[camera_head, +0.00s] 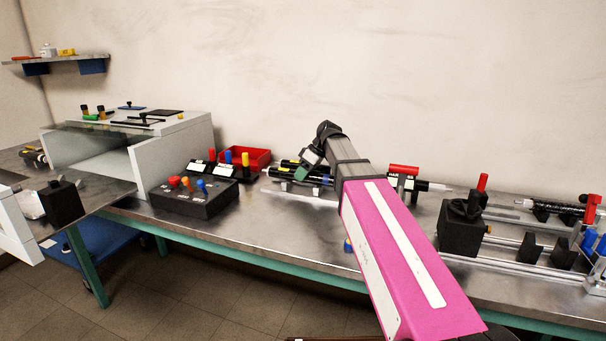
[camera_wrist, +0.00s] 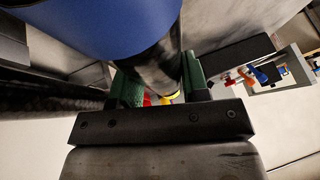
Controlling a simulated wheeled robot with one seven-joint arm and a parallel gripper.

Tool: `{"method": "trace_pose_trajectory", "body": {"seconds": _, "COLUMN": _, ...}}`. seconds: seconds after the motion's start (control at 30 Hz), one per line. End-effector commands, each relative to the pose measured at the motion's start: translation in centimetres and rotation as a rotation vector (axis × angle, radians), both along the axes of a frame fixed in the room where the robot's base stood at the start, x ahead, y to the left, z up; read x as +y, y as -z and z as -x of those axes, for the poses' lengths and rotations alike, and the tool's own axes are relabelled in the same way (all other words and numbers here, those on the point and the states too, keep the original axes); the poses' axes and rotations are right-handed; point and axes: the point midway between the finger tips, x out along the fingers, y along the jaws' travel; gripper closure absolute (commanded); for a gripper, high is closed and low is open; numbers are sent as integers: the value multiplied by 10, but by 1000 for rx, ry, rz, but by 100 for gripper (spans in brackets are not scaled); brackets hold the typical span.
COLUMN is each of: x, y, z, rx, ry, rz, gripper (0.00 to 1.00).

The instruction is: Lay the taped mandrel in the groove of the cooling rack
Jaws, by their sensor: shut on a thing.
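My gripper (camera_head: 308,164) is at the back of the bench, beyond my pink arm. In the wrist view its green finger pads (camera_wrist: 162,88) are shut on a black mandrel (camera_wrist: 155,72) with a wide blue band (camera_wrist: 100,22). In the head view black rods with blue bands (camera_head: 287,172) lie at the gripper, over a low pale support (camera_head: 283,187) that may be the cooling rack. The fingers and arm hide part of them; I cannot tell whether the held mandrel touches the support, and its groove is not visible.
A grey oven-like box (camera_head: 185,140), a black control box (camera_head: 195,197) with coloured knobs and a red bin (camera_head: 256,157) stand left. Right of my arm are a red-topped holder (camera_head: 404,184), a black block (camera_head: 461,228) and rails with a dark rod (camera_head: 556,208).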

Motion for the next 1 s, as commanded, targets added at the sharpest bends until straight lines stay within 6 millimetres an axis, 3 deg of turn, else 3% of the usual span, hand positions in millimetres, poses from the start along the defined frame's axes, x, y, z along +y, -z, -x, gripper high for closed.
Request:
{"method": "trace_pose_trajectory", "body": {"seconds": 0.83, "x": 0, "y": 12, "z": 0, "rx": 0, "ry": 0, "rz": -1, "gripper": 100}}
{"method": "trace_pose_trajectory", "body": {"seconds": 0.87, "x": 0, "y": 11, "z": 0, "rx": 0, "ry": 0, "rz": -1, "gripper": 48}}
{"method": "trace_pose_trajectory", "body": {"seconds": 0.9, "x": 0, "y": 11, "z": 0, "rx": 0, "ry": 0, "rz": -1, "gripper": 35}}
{"method": "trace_pose_trajectory", "body": {"seconds": 0.93, "x": 0, "y": 11, "z": 0, "rx": 0, "ry": 0, "rz": -1, "gripper": 28}}
{"method": "trace_pose_trajectory", "body": {"seconds": 1.0, "x": 0, "y": 11, "z": 0, "rx": 0, "ry": 0, "rz": -1, "gripper": 28}}
